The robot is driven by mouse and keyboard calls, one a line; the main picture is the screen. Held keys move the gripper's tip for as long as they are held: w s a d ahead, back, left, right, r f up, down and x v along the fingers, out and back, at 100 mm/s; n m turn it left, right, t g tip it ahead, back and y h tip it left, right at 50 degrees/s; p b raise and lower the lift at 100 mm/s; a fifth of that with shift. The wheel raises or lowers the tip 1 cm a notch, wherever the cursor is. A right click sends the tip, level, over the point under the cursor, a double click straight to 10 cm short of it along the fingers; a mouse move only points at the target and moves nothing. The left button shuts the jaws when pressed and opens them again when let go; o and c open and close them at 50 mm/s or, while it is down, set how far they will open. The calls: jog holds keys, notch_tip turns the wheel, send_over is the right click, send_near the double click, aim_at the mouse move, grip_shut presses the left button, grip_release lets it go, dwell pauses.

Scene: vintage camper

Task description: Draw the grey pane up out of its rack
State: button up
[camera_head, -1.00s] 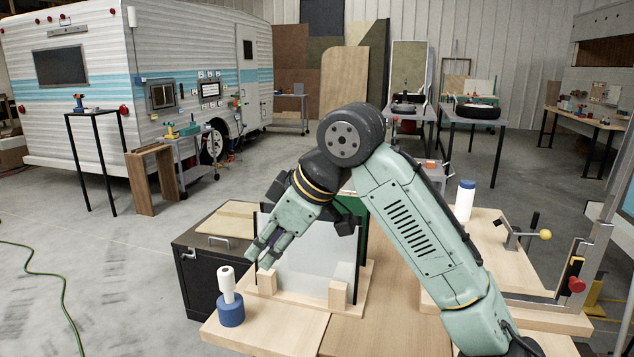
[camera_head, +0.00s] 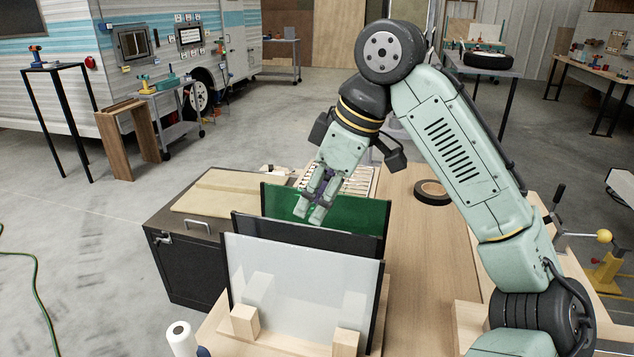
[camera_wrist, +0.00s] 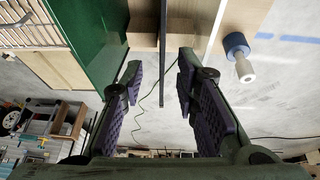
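Three panes stand upright, one behind another, in a wooden rack (camera_head: 245,322). The dark grey pane (camera_head: 300,236) is the middle one, mostly hidden behind a pale frosted pane (camera_head: 300,290). A green pane (camera_head: 350,213) stands behind it. My gripper (camera_head: 309,214) points down near the panes' top edges and covers part of the green pane. In the wrist view, the gripper (camera_wrist: 160,62) is open, its padded fingers apart. A thin dark strip (camera_wrist: 163,45), apparently the grey pane edge-on, lies in line with the gap. The green pane (camera_wrist: 95,40) is left of the fingers. Contact is not visible.
A black cabinet (camera_head: 180,265) with a wooden top stands left of the rack. A white roll (camera_head: 180,338) is at the front left. A dark tape ring (camera_head: 432,192) lies on the wooden bench (camera_head: 425,280), right of the panes. Clamp hardware with a yellow knob (camera_head: 603,236) is farther right.

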aim_at(296, 240)
jog(key=x, duration=0.5)
jog(key=p+x, duration=0.1)
jog(key=x, duration=0.4)
jog(key=shift+s+f, duration=0.2)
jog(key=shift+c, duration=0.3)
grip_shut()
dwell(0.5)
